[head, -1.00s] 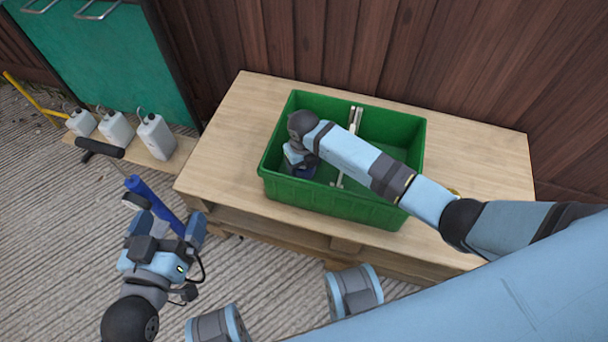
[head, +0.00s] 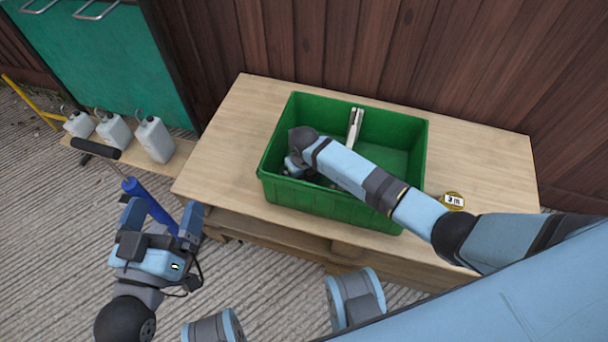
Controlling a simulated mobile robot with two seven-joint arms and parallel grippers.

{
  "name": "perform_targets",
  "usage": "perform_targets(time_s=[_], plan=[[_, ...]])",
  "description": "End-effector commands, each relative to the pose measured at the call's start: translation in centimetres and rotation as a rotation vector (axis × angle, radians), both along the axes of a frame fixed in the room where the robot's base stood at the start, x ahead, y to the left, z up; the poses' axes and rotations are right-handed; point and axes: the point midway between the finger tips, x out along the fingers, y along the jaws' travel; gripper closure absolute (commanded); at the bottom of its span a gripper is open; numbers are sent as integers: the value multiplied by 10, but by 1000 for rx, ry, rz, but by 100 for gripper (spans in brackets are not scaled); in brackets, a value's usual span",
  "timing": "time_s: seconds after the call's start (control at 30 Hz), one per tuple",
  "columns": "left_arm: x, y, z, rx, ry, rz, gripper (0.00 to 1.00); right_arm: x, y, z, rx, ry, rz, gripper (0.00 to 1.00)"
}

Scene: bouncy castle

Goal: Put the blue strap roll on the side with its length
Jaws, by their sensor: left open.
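My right arm reaches over the crate from the right. My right gripper (head: 297,168) is down in the left compartment; its fingers are mostly hidden by the wrist and crate wall, so its grip cannot be seen. I cannot make out the blue strap roll. My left gripper (head: 162,214) is open, off the table's left side.
A blue pump-like tube (head: 150,205) with a black handle (head: 95,148) stands behind my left gripper's fingers. Several white canisters (head: 154,139) stand on a low shelf at left. The tabletop left of the crate (head: 222,150) is bare. A wooden fence closes the back.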

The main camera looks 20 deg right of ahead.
Motion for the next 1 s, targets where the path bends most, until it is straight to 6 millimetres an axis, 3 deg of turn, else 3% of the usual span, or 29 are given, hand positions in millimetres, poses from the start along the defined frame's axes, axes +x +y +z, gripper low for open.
perform_targets(time_s=[0.23,0.37,0.43,0.5,0.8,1.0], plan=[[0,0,0,1,2,-1,0,0,0,1,0,0,0,4],[0,0,2,14,16,0,0,1,0,12,0,-2,0,4],[1,2,-1,32,35,4,0,1,0,23,-1,-3,0,4],[-1,8,-23,67,113,21,0,1,0,38,0,-5,2,4],[-10,25,-59,170,280,51,0,1,0,100,0,-3,2,4],[-15,31,-71,202,333,60,0,0,0,120,-1,-1,0,4]])
